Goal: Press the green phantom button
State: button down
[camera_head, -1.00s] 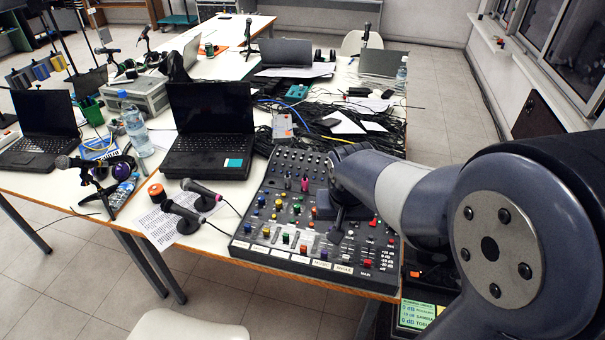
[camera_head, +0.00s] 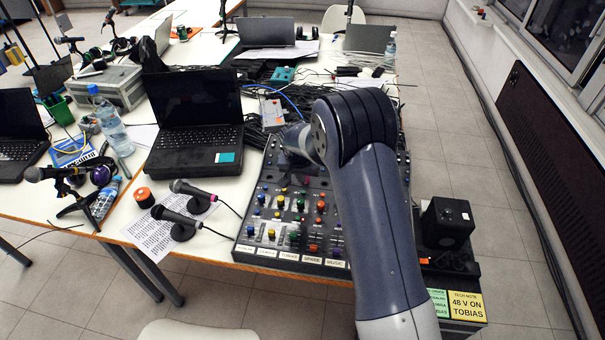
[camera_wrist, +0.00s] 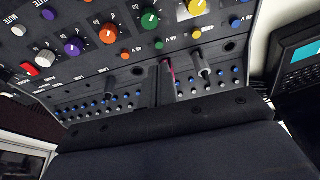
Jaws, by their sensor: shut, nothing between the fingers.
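The black mixing console (camera_head: 250,222) lies on the table, with coloured knobs and fader caps, some green (camera_head: 293,237). The wrist view shows the console's panel (camera_wrist: 80,75) upside down, with a green knob (camera_wrist: 149,20), a red button (camera_wrist: 30,69) and a white button (camera_wrist: 46,58). My gripper (camera_head: 288,160) is a small dark shape over the console's rear part, largely hidden by my arm. It is shut and empty. I cannot tell if it touches the panel.
A laptop (camera_head: 195,125) is behind left, with tangled cables behind the console. A black box (camera_head: 446,222) and a yellow sign (camera_head: 466,306) are to the right.

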aim_at(303, 192)
jog(key=b+x, duration=0.2)
jog(key=x, duration=0.4)
jog(key=shift+d+f+b, duration=0.1)
jog(key=shift+f+b, duration=0.3)
jog(key=shift+w+f+b, duration=0.25)
jog(key=shift+f+b, duration=0.2)
jog(key=shift+b, duration=0.05)
